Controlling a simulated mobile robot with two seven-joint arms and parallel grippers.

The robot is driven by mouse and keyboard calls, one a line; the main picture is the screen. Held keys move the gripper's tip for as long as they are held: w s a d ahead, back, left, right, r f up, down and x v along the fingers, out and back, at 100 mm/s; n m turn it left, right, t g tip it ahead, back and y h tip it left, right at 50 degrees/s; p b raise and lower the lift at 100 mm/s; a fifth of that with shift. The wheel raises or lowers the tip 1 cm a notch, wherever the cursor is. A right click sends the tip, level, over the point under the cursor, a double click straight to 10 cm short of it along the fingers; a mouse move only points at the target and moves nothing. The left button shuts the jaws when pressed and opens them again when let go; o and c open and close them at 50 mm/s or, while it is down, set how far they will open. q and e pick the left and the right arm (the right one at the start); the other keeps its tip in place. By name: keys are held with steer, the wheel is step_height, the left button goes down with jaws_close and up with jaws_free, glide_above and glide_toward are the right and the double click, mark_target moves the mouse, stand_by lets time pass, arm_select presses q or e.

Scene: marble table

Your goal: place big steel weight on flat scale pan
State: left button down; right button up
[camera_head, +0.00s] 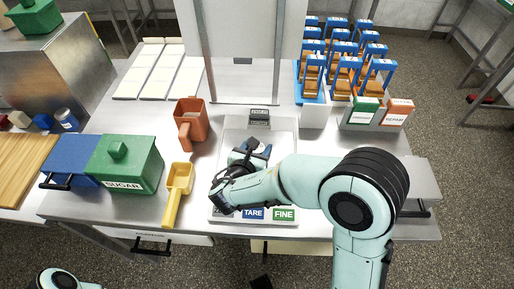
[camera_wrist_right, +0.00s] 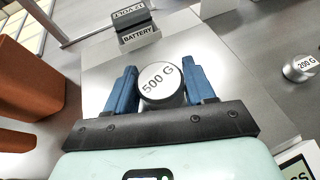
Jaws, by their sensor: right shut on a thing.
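The big steel weight (camera_wrist_right: 160,84), a round silver piece marked "500 G", sits between the blue fingers of my right gripper (camera_wrist_right: 158,74) in the right wrist view. The gripper is shut on it. In the head view my right gripper (camera_head: 250,156) is over the middle of the flat scale pan (camera_head: 233,130), and the hand largely hides the weight. The pan (camera_wrist_right: 103,72) also shows as a pale plate behind the fingers in the wrist view. I cannot tell whether the weight touches the pan. My left gripper is out of view.
A small "200 G" weight (camera_wrist_right: 300,68) lies to the right. A "BATTERY" block (camera_head: 259,115) stands at the scale's back. An orange jug (camera_head: 190,122), yellow scoop (camera_head: 179,184) and green sugar box (camera_head: 125,165) are left. A grey repair bin (camera_head: 376,120) and blue-framed items are back right.

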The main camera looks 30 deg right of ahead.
steer(key=shift+f, duration=0.1)
steer(key=o, duration=1.5)
steer(key=shift+c, duration=0.2)
steer(key=shift+s+a+r, duration=0.1)
steer(key=shift+a+r, duration=0.05)
steer(key=shift+r, duration=0.1)
steer(key=p+v, duration=0.1)
steer(key=v, duration=1)
steer(key=shift+s+a, duration=0.25)
steer(key=shift+s, duration=0.05)
